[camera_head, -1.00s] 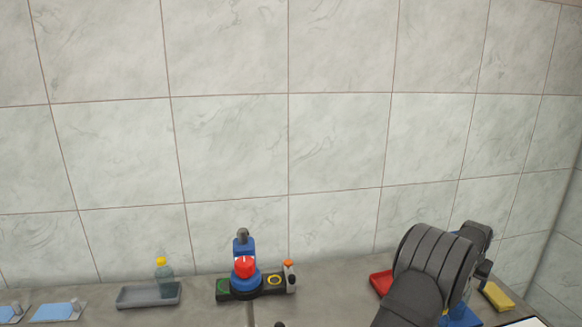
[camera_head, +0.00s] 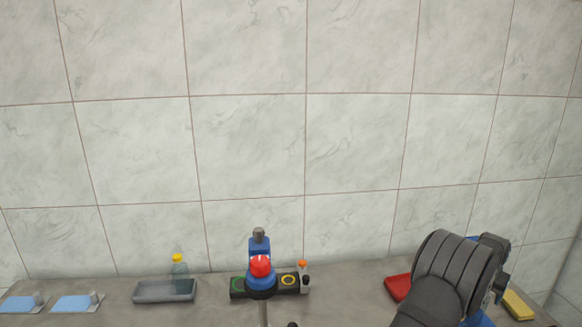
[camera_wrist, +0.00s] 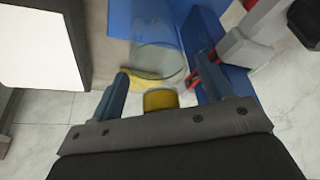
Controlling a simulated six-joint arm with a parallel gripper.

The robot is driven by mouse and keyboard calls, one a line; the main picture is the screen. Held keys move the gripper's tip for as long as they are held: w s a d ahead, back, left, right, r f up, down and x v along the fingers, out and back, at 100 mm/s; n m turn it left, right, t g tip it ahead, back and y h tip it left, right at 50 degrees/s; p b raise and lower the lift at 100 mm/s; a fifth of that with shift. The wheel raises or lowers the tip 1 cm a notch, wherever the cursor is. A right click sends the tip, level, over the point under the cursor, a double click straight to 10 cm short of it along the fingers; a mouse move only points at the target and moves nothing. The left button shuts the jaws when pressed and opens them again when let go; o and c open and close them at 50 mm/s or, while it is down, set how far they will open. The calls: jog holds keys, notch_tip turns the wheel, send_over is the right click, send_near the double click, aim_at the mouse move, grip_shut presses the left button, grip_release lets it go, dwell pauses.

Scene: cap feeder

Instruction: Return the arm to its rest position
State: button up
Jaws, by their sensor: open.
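My arm shows at the lower right of the head view, where my gripper is hidden behind the arm and cut off by the frame edge. In the wrist view my gripper (camera_wrist: 163,88) is open, with its two blue-grey fingers apart.
A blue device with a red top (camera_head: 260,267) stands mid-counter. To its left, a grey tray (camera_head: 150,292) has a yellow-capped bottle (camera_head: 180,272); two light-blue plates (camera_head: 76,303) lie farther left. A red tray (camera_head: 397,287) and a yellow block (camera_head: 518,305) flank my arm. A tiled wall rises behind.

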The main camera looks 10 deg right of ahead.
jog(key=v, duration=1.3)
jog(key=x, duration=1.2)
jog(key=shift+w+d+f, duration=0.1)
jog(key=shift+d+f, duration=0.1)
jog(key=shift+f, duration=0.05)
notch_tip(320, 180, up, 4)
jog(key=shift+d+r, duration=0.1)
jog(key=shift+r, duration=0.1)
jog(key=s+r, duration=0.7)
jog(key=s, duration=0.5)
jog(key=w+a+r, duration=0.2)
jog(key=w+a, duration=0.4)
jog(key=a, duration=0.1)
jog(key=w+a+r, duration=0.3)
jog(key=w+a, duration=0.4)
notch_tip(320, 180, down, 17)
jog(key=shift+s, duration=0.25)
